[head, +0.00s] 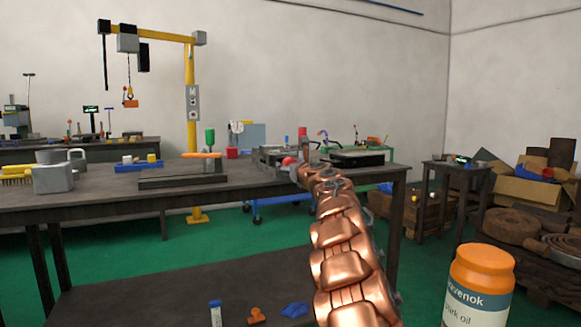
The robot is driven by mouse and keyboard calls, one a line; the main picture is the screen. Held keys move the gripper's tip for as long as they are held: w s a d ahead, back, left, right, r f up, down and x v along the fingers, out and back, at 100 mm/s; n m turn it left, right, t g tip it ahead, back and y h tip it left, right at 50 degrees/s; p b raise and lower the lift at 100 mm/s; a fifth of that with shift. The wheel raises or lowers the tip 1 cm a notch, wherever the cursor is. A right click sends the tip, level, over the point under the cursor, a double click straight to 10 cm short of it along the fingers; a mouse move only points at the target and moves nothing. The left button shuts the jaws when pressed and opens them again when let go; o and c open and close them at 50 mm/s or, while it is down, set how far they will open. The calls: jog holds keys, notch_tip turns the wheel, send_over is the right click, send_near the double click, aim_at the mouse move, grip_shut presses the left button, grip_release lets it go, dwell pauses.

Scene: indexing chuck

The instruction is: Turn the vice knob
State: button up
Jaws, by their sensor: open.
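A grey metal vice-like device (268,154) sits on the dark workbench (110,190), near the middle of the head view. A small red knob (289,161) shows at its right side, close to the end of my copper arm. My gripper (304,152) is at the far tip of the arm, small in the picture and beside the red knob. It is open. My arm hides part of the device and bench, and I cannot tell whether the fingers touch the knob.
A black flat plate (357,158) lies on the bench to the right of my gripper. A dark block with an orange-handled tool (201,155) lies to the left. An orange-lidded jar (480,285) stands at the lower right. A yellow crane (190,95) rises behind.

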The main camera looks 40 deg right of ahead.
jog(key=v, duration=1.2)
dwell(0.6)
dwell(0.8)
